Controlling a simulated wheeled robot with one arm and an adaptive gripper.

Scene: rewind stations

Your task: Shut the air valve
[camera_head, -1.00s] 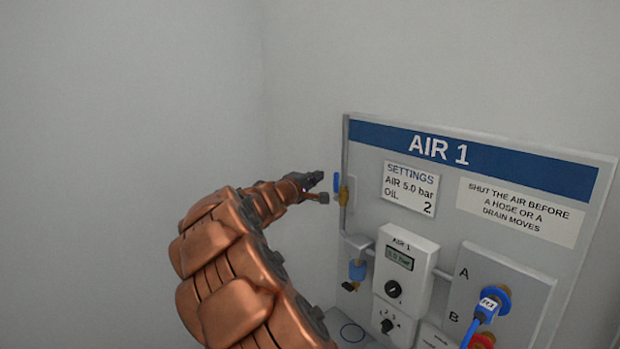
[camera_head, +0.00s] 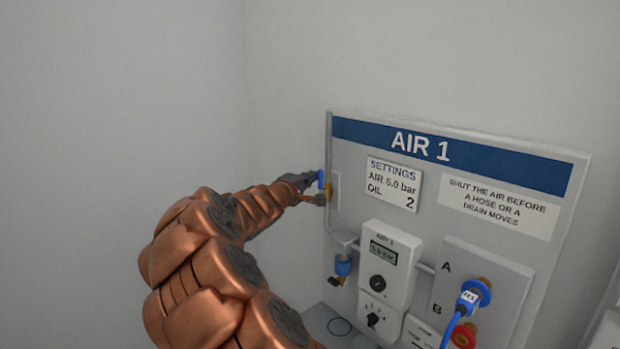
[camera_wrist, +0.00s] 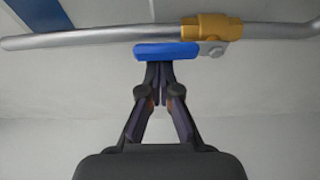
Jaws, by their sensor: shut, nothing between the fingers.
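The air valve has a brass body (camera_wrist: 212,28) on a grey pipe and a blue lever (camera_wrist: 165,51). In the head view the blue lever (camera_head: 321,180) stands upright, along the vertical pipe at the panel's left edge. My gripper (camera_wrist: 158,66) is shut and empty. Its fingertips are right at the lever in the wrist view, seeming to touch it or nearly so; I cannot tell which. In the head view my gripper (camera_head: 313,180) is at the valve's left side, and the brass body is partly hidden there.
The AIR 1 panel (camera_head: 430,172) carries a settings card (camera_head: 394,184), a regulator with a display (camera_head: 383,250), a knob below it, and a blue hose plug (camera_head: 470,297) at port A. A blue drain fitting (camera_head: 343,265) hangs below the pipe. Left of the panel is bare wall.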

